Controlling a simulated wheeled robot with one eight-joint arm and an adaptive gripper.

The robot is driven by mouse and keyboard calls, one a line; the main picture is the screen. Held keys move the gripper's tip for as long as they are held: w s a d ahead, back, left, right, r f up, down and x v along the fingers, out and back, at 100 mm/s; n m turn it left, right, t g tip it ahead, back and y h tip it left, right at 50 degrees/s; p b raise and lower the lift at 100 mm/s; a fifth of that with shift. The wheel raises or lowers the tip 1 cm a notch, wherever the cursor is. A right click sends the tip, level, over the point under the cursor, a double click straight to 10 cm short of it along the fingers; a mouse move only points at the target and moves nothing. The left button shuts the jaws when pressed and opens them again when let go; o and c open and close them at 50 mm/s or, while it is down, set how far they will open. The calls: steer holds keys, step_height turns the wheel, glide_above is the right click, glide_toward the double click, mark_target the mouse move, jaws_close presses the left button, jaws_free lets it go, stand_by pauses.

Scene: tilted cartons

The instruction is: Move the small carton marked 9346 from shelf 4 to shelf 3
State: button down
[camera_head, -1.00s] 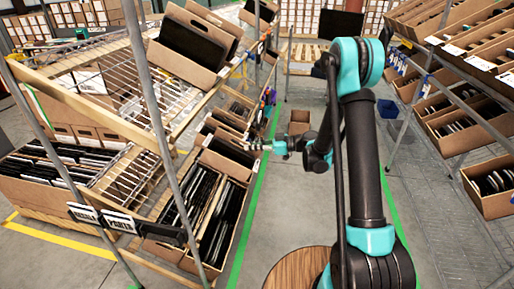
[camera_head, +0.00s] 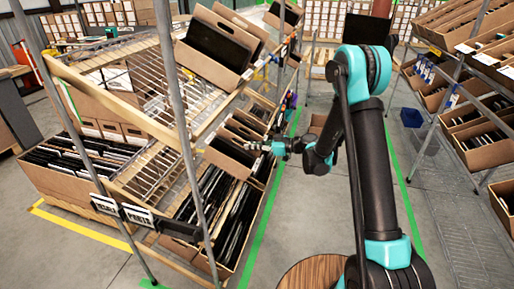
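My gripper (camera_head: 248,146) is at the end of my black and teal arm, beside the left rack. It is small in the view, and whether its fingers are open or shut cannot be made out. It is close to a carton (camera_head: 228,158) on the left rack's lower level; contact cannot be told. The marking 9346 is not readable on any carton, so I cannot tell which one it is. Cartons with dark contents (camera_head: 215,42) lean tilted on the left rack's upper level. Shelf numbers 3 and 4 cannot be read.
The left rack (camera_head: 184,130) has metal posts and slatted, tilted shelves. A right rack (camera_head: 440,125) holds several tilted cartons. A blue bin (camera_head: 411,117) stands on the floor near it.

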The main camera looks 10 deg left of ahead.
mark_target(235, 143)
steer(key=shift+r+x, duration=0.25)
steer(key=shift+x, duration=1.05)
steer(key=shift+r+x, duration=0.25)
steer(key=shift+x, duration=1)
steer(key=shift+r+x, duration=0.2)
steer(key=shift+x, duration=1.1)
steer(key=shift+a+f, duration=0.45)
steer(key=shift+f, duration=0.4)
steer(key=shift+a+f, duration=0.5)
steer(key=shift+f, duration=0.4)
steer(key=c, duration=1.6)
jaws_free()
steer(key=shift+f, duration=0.1)
steer(key=shift+c, duration=0.2)
steer(key=v, duration=1.2)
steer(key=shift+w, duration=0.1)
